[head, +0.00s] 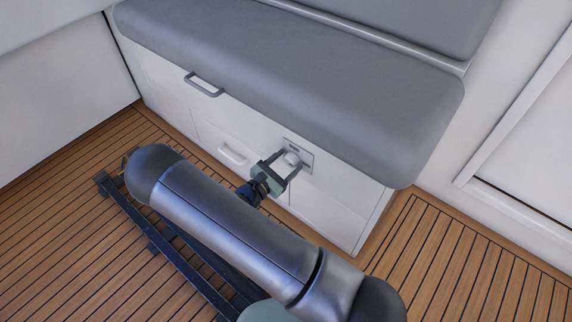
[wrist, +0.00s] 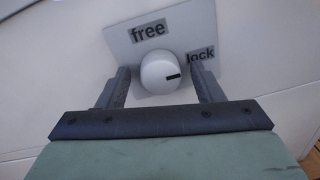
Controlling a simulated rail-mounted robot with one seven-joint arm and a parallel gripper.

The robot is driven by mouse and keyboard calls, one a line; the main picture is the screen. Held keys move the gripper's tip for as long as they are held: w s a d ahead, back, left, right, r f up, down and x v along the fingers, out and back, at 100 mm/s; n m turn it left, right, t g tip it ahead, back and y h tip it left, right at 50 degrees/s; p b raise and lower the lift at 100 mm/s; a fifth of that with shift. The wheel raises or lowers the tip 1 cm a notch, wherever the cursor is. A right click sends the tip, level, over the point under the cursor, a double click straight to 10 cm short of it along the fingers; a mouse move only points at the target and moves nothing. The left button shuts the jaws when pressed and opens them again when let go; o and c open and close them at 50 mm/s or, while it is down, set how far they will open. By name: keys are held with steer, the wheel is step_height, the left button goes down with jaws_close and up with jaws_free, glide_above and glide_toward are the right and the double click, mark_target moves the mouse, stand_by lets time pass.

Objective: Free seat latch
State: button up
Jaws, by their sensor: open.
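The seat latch is a round white knob (wrist: 160,74) on a light plate (wrist: 196,19) marked "free" at the top and "lock" at the right. The knob's black mark points right, toward "lock". In the head view the knob (head: 291,159) sits on the seat's front panel, just under the cushion. My gripper (wrist: 163,85) is open, with one finger on each side of the knob. A gap shows at the left finger; whether the right finger touches the knob I cannot tell. The gripper also shows in the head view (head: 287,160), at the plate.
The grey seat cushion (head: 290,80) overhangs the panel just above the latch. A grey handle (head: 204,84) and a white handle (head: 232,154) are on the panel to the left. The slatted wooden floor (head: 470,260) is clear at the right.

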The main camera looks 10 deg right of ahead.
steer(key=c, duration=1)
steer(key=shift+o, duration=0.2)
steer(key=shift+n+p, duration=0.3)
steer(key=n+p, duration=0.3)
steer(key=shift+r, duration=0.15)
steer(key=n+p, duration=0.3)
steer(key=n, duration=0.2)
steer(key=n+p, duration=0.1)
steer(key=n, duration=0.3)
steer(key=shift+f+n+t+p, duration=0.2)
steer(key=shift+n+t+p, duration=0.1)
steer(key=shift+n+p, duration=0.1)
steer(key=n+p, duration=0.1)
steer(key=n, duration=0.4)
steer(key=shift+s+f, duration=0.1)
